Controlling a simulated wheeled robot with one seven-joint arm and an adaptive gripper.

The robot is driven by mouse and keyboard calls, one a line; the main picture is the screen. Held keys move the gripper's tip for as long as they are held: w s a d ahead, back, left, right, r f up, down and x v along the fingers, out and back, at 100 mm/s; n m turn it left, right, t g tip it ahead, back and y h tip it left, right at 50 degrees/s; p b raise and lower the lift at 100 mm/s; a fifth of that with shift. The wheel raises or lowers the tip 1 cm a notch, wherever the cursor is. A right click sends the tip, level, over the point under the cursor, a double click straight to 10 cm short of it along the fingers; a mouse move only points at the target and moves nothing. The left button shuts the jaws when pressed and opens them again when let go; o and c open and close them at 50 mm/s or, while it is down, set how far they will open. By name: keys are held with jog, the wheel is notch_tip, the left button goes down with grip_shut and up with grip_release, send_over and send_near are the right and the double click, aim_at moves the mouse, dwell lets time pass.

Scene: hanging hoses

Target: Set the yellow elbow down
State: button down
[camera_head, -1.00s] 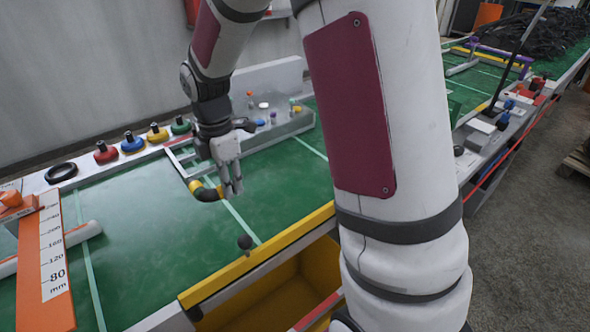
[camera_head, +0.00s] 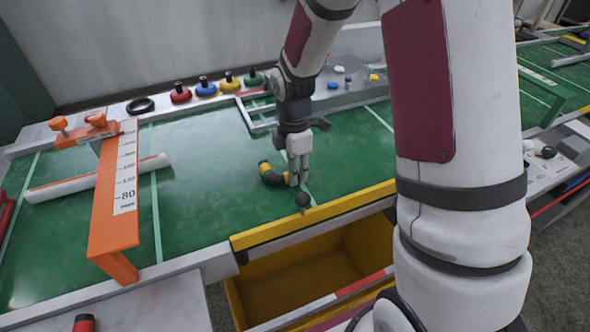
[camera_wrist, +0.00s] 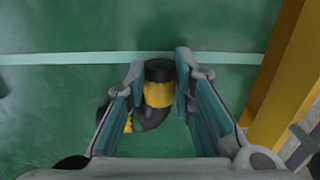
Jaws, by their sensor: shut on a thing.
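The yellow elbow (camera_head: 265,169) is a short bent pipe piece with yellow bands and black parts. My gripper (camera_head: 298,181) points down over the green table (camera_head: 215,200) and holds the elbow at one end, with the other end sticking out to the left. In the wrist view the elbow (camera_wrist: 157,94) sits between the two fingers of my gripper (camera_wrist: 160,72). The elbow is low over the green surface; I cannot tell if it touches it.
A black ball knob (camera_head: 302,200) stands close by at the yellow front rail (camera_head: 330,215). A yellow bin (camera_head: 290,285) is below the rail. An orange gauge (camera_head: 115,200) and a white tube (camera_head: 70,185) are at left. A grey frame (camera_head: 258,122) lies behind. Green surface left of the elbow is clear.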

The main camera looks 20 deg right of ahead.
jog(key=c, duration=1.4)
grip_release()
jog(key=shift+f, duration=0.1)
jog(key=shift+o, duration=0.2)
jog(key=s+r+m+p, duration=0.1)
jog(key=s+r+m, duration=0.15)
jog(key=r, duration=0.65)
jog(key=s+r+m+p, duration=0.1)
jog(key=s+r, duration=0.2)
jog(key=r, duration=0.6)
jog(key=s+a+r+m+t, duration=0.1)
jog(key=s+r+m, duration=0.2)
jog(key=s+m, duration=0.4)
jog(key=s+a+r+m, duration=0.1)
jog(key=s+r+m, duration=0.2)
jog(key=s, duration=1.4)
jog(key=m, duration=0.4)
jog(key=shift+s+a+r+t, duration=0.15)
jog(key=shift+a+t, duration=0.05)
jog(key=shift+t, duration=0.2)
